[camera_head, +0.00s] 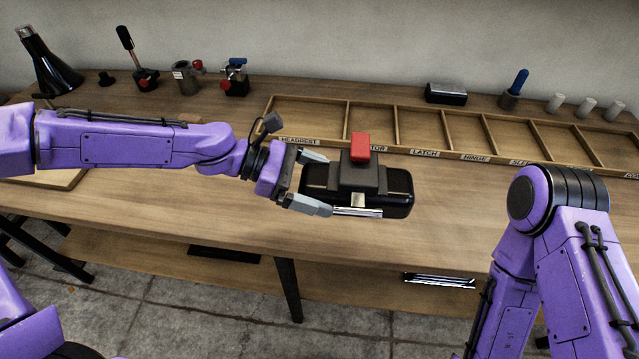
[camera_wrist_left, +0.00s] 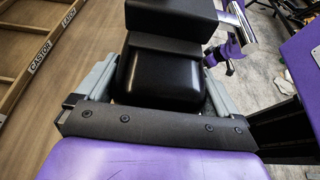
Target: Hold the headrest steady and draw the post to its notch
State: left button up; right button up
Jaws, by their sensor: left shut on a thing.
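The headrest (camera_head: 402,203) is a glossy black padded block with rounded ends, lying above the middle of the workbench. In the left wrist view its black end (camera_wrist_left: 160,78) sits between the fingers. A dark grey block with a red top sits over its middle. My left gripper (camera_head: 308,181) has one finger on each side of the headrest's left end and is shut on it. A bright metal piece, seemingly the post (camera_head: 357,211), shows at the headrest's near side; it also shows in the left wrist view (camera_wrist_left: 241,24). I cannot make out its notch. My right gripper is not visible.
A labelled wooden compartment tray (camera_head: 398,155) lies behind the headrest. Tools and a dark bottle (camera_head: 48,65) stand at the back left; white cylinders (camera_head: 586,104) stand at the back right. The bench top (camera_head: 450,225) right of the headrest is clear.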

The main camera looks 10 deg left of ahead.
pick_arm(q)
jog(key=shift+w+a+f+b, duration=0.25)
jog(key=shift+w+f+b, duration=0.4)
jog(key=shift+w+f, duration=1.35)
jog(key=shift+w+a+f+b, duration=0.25)
jog(key=shift+w+f+b, duration=0.4)
jog(key=shift+w+f, duration=1.3)
jog(key=shift+w+a+f+b, duration=0.25)
jog(key=shift+w+f+b, duration=0.4)
jog(key=shift+w+f, duration=1.3)
jog(key=shift+w, duration=0.5)
